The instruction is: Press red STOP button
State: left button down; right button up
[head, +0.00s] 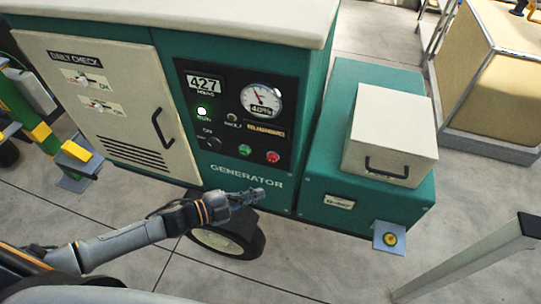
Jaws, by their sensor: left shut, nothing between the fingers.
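The red button (272,157) is a small round one at the lower right of the black control panel (226,88) on the green generator (174,44). A green button (245,150) sits just to its left. No STOP label is readable at this size. My left gripper (258,194) is shut and empty. In the head view it shows below the panel, under the GENERATOR lettering, and a little below and left of the red button. It appears apart from the button. My right gripper is not in view.
A green lower housing with a cream box (391,135) stands to the right. A wheel (221,241) is below. A grey rail (470,258) is at right.

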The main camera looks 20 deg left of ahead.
aim_at(272, 158)
pick_arm(q)
jog(key=w+b, duration=0.2)
jog(key=w, duration=0.7)
jog(key=shift+d, duration=0.15)
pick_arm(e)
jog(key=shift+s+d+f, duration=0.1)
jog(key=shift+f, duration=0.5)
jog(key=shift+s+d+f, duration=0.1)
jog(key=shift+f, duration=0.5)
pick_arm(q)
jog(key=shift+s, duration=0.1)
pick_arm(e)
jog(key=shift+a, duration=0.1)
pick_arm(q)
jog(key=shift+w, duration=0.2)
jog(key=shift+w, duration=0.25)
jog(key=shift+w+b, duration=0.3)
jog(key=shift+w, duration=0.25)
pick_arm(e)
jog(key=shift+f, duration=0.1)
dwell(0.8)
pick_arm(q)
jog(key=shift+s, duration=0.1)
jog(key=shift+s+p, duration=0.4)
jog(key=shift+s, duration=0.45)
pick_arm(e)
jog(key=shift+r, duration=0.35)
